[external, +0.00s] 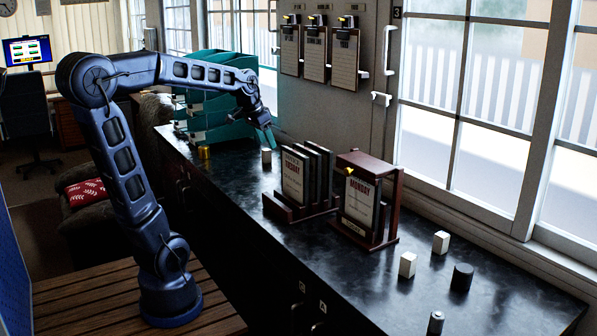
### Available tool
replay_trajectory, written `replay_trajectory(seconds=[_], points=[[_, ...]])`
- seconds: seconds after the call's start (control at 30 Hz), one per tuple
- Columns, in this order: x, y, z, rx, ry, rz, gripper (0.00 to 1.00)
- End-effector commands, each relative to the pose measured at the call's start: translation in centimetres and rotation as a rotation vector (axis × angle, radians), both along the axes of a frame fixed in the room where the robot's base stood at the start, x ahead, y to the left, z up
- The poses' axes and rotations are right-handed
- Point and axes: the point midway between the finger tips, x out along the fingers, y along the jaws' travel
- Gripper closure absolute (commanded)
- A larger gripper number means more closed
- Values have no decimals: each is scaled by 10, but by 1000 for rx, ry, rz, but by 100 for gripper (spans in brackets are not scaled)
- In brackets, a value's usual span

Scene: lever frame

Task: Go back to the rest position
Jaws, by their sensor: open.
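My arm rises from its base on a slatted wooden top and reaches right over the dark counter (440,285). My gripper (268,136) is open and points down above the far part of the counter. It is small in the view, and I see nothing held in it. A small white-topped cylinder (266,155) stands on the counter just below the gripper; I cannot tell the exact gap. A wooden frame (362,163) holding a card marked MONDAY stands mid-counter, to the right of the gripper.
A wooden rack (308,212) with several upright boards stands beside the frame. Teal trays (213,108) are stacked behind the arm. White blocks (407,265) (441,242), a black cylinder (462,277) and a smaller cylinder (436,322) stand at right. Clipboards (345,60) hang on the wall.

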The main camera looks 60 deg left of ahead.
Motion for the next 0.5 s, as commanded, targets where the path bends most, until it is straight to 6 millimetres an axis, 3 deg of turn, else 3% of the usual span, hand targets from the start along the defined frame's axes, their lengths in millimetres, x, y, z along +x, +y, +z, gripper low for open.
replay_trajectory(seconds=[0.2,0.5], points=[[-61,-52,-12,-2,-6,-8,48],[-141,-95,-48,3,-12,-14,48]])
